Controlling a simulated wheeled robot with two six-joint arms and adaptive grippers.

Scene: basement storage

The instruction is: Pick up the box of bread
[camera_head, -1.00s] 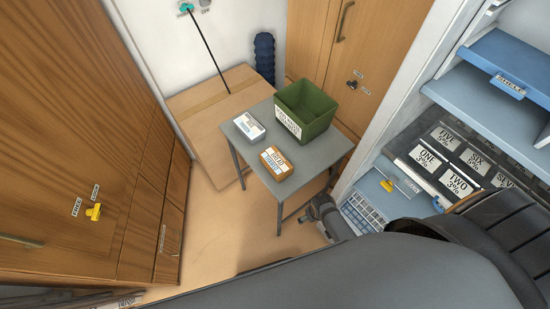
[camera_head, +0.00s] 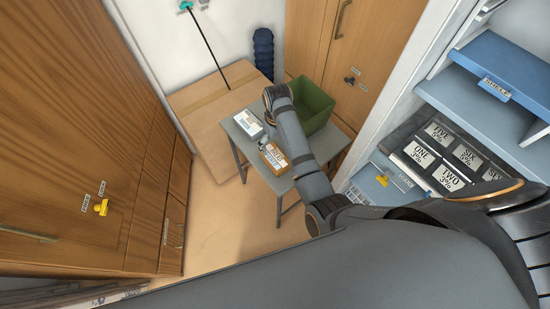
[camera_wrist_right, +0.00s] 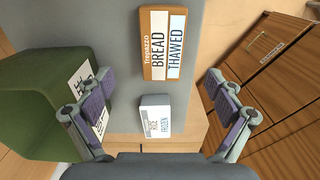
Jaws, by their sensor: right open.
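The box of bread (camera_head: 270,158) is a small orange-brown box with a white label, lying on the grey table (camera_head: 243,150). In the right wrist view the box of bread (camera_wrist_right: 148,48) shows its label "BREAD THAWED" at the top centre. My right gripper (camera_head: 267,133) is over the table, partly hidden behind its own wrist. In the wrist view my right gripper (camera_wrist_right: 157,88) is open and empty, its fingers spread wide, with the bread box ahead of the fingertips. My left gripper is in no view.
A white box marked frozen (camera_head: 248,123) lies beside the bread; it also shows between the fingers in the wrist view (camera_wrist_right: 155,108). A green bin (camera_head: 316,100) stands on the table's right side, close to my right arm. Shelves (camera_head: 480,110) stand at right, wooden cabinets at left.

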